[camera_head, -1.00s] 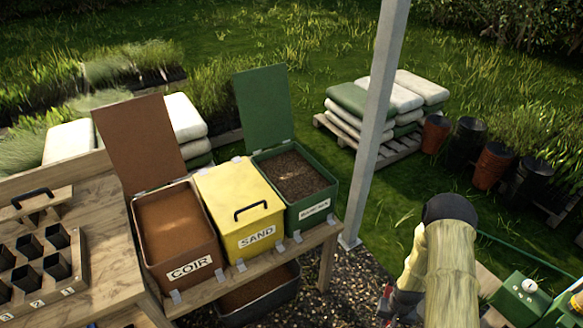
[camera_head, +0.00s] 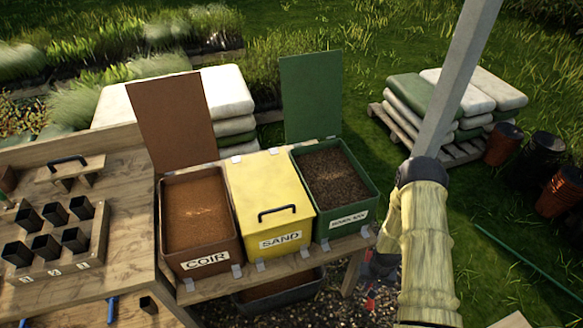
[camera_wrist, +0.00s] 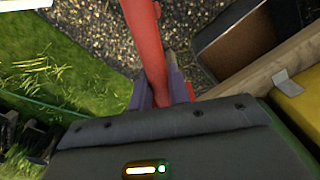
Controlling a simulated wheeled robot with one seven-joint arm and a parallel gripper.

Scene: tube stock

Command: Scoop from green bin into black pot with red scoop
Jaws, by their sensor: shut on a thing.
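The green bin (camera_head: 370,203) stands at the right end of the bin row in the head view. Its lid is raised, and dark brown granular material (camera_head: 333,177) fills much of it. My gripper (camera_wrist: 160,92) is shut on the handle of the red scoop (camera_wrist: 143,38) in the wrist view. The scoop's bowl is out of that view. In the head view my arm and gripper are right of the green bin, low over the gravel, largely hiding the scoop. Several black pots (camera_head: 46,248) sit in a numbered wooden holder on the left bench.
The yellow sand bin (camera_head: 287,220) is closed, between the green bin and the open brown coir bin (camera_head: 230,247). Another dark bin (camera_head: 280,292) sits below the shelf. Gravel is beneath my gripper.

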